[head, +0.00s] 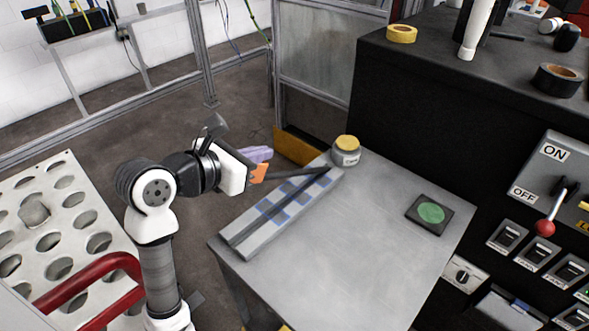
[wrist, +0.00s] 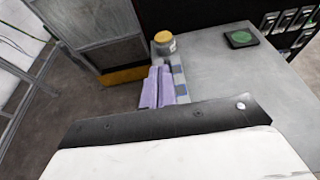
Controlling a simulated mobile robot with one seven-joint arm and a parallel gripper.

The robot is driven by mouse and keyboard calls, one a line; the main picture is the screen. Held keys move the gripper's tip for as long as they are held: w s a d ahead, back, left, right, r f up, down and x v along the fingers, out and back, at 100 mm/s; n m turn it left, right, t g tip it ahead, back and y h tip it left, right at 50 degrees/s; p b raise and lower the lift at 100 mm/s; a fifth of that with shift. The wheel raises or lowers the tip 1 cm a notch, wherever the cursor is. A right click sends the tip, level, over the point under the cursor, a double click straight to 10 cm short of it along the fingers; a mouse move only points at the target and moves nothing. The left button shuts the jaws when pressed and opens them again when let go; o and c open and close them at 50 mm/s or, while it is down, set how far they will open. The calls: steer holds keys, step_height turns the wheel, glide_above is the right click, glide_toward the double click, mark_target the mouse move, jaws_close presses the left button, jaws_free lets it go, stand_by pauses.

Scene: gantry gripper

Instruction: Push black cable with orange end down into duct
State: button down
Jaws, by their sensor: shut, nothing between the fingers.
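The grey duct (head: 262,243) with blue marks lies slantwise along the left side of the metal table; part of it shows in the wrist view (wrist: 182,88). The black cable (head: 300,171) runs from near the duct's far end leftward, across and past its left edge. Its orange end (head: 258,173) sticks out beside my gripper's white body. A dark line runs along the duct's groove; I cannot tell if it is cable. My gripper (head: 266,153) has purple fingers, shut and empty, to the left of the duct's far part. The fingers also show in the wrist view (wrist: 160,74), hiding part of the duct.
A yellow-lidded jar (head: 346,151) stands just beyond the duct's far end. A black pad with a green disc (head: 430,213) lies at the table's right. The middle of the table (head: 360,240) is clear. A black cabinet (head: 430,110) rises behind.

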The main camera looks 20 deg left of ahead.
steer(key=shift+s+a+f+b, duration=0.3)
steer(key=shift+s+f+b, duration=0.5)
steer(key=shift+f+b, duration=1.85)
steer(key=shift+s+a+f+b, duration=0.25)
steer(key=shift+s+f+b, duration=0.55)
steer(key=shift+f+b, duration=1.8)
steer(key=shift+s+a+f+b, duration=0.3)
steer(key=shift+s+f+b, duration=0.5)
steer(key=shift+f+b, duration=1.8)
steer(key=shift+r+b, duration=0.35)
steer(key=shift+r, duration=0.5)
steer(key=shift+s+a+r, duration=0.25)
steer(key=shift+s+r, duration=0.45)
steer(key=shift+r, duration=0.15)
steer(key=v, duration=0.7)
